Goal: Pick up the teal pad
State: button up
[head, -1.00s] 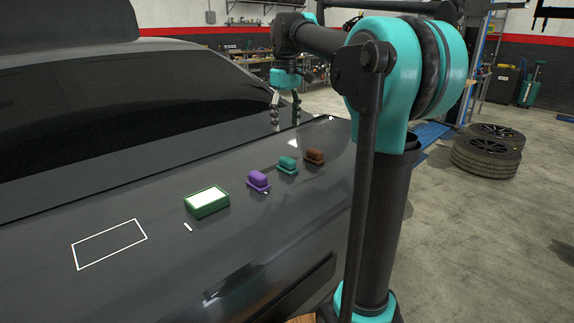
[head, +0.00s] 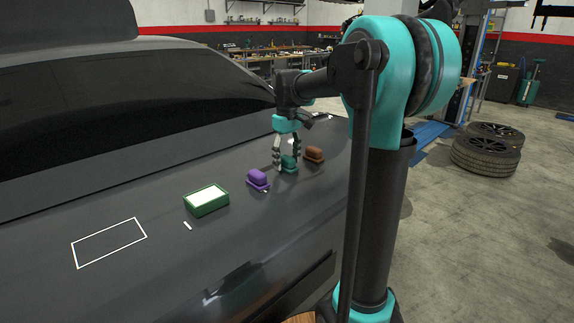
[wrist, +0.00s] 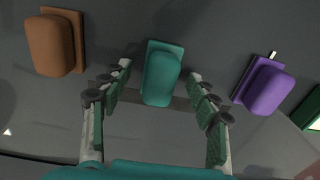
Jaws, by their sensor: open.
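The teal pad (head: 289,163) sits on the dark car surface between the purple pad and the brown pad. In the wrist view the teal pad (wrist: 162,76) lies at the upper middle, between the lines of the two fingers. My gripper (head: 287,165) is open and low over the teal pad, one finger on each side of it. In the wrist view my gripper (wrist: 162,82) shows both fingers spread, with nothing held. In the head view the fingers hide parts of the pad's sides. I cannot tell whether they touch it.
The purple pad (head: 258,180) is to the left and the brown pad (head: 314,155) to the right, both close by. A green box with a white top (head: 206,200) stands further left. A white outlined rectangle (head: 110,243) marks bare surface at the far left.

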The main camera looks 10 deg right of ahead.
aim_at(287, 157)
jog(key=shift+f, duration=0.3)
jog(key=shift+c, duration=0.4)
jog(key=c, duration=1.2)
jog(key=shift+r, duration=0.15)
notch_tip(287, 157, up, 20)
jog(key=shift+f, duration=0.1)
jog(key=o, duration=0.4)
jog(key=shift+c, duration=1.1)
